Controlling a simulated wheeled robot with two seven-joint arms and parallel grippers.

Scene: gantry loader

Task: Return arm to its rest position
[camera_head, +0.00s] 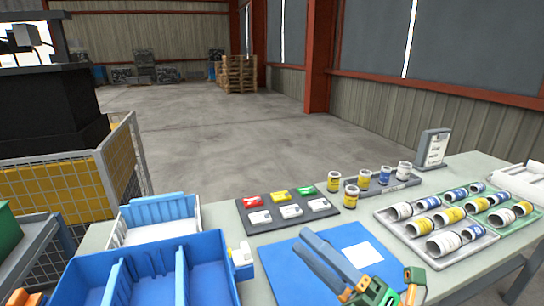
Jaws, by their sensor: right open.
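My right gripper (304,240) comes in from the bottom edge, with green and orange parts and two long slate-grey fingers pointing up and left. The fingers are apart with nothing seen between them. They show over the blue mat (283,262), which has a white sheet (362,255) on it. I cannot tell how high above the mat they are. My left gripper is not in view; only a small orange piece shows in the bottom left corner.
A blue divided bin (213,246) and a blue-and-white tray (158,212) stand left of the mat. A dark tray (288,209) of coloured blocks is behind it. Cans lie in a grey tray (457,255) at right; others stand near a small sign (432,149). Mesh fencing (122,165) is at left.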

